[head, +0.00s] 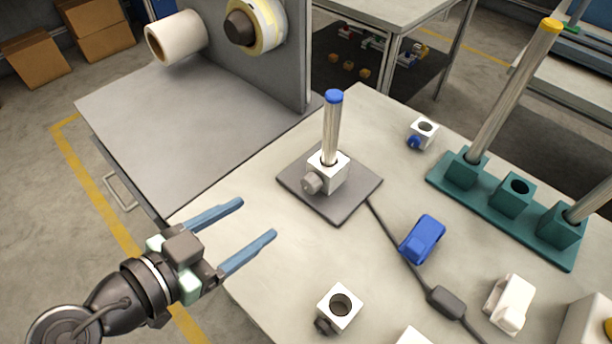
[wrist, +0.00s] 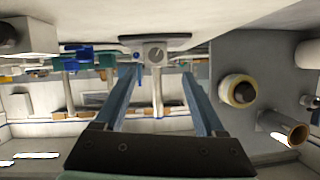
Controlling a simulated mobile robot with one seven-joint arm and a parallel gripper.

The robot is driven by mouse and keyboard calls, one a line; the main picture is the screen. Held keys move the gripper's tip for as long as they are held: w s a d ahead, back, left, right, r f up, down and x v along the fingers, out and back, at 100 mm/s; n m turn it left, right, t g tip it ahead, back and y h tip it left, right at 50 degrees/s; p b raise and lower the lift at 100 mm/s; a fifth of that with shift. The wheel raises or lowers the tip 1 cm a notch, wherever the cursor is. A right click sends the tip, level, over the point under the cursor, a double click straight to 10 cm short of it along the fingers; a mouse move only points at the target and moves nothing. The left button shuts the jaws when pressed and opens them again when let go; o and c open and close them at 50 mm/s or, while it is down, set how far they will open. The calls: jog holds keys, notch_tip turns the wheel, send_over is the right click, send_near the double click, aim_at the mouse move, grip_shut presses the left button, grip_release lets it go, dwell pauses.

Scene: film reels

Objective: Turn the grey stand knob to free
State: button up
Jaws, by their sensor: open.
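The grey knob (head: 312,184) is on the near-left face of a white block (head: 332,172). The block stands on a dark grey base plate (head: 345,205) and holds an upright metal post (head: 331,130) with a blue cap. My gripper (head: 257,218) is open and empty, with two blue fingers pointing toward the stand from the lower left, short of the knob. In the wrist view, which looks upside down, the knob (wrist: 156,54) shows a dark mark and appears between and beyond the fingertips (wrist: 161,72). Its exact setting is too small to tell.
A white block with a dark knob (head: 339,308) lies at the near edge, and one with a blue knob (head: 423,132) behind. A blue clamp (head: 422,239), a cable with a dark box (head: 446,302) and a teal post rack (head: 512,208) are to the right. A panel with rolls (head: 255,28) rises behind left.

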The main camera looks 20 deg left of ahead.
aim_at(308, 186)
jog(key=shift+d+r+m+y, duration=0.3)
jog(key=shift+d+r+m, duration=0.2)
jog(key=shift+d+m, duration=0.3)
jog(key=b+x, duration=0.1)
jog(key=x, duration=1.1)
jog(key=shift+w+r+b, duration=0.1)
jog(key=shift+w+b, duration=0.25)
jog(key=shift+c, duration=0.2)
grip_shut()
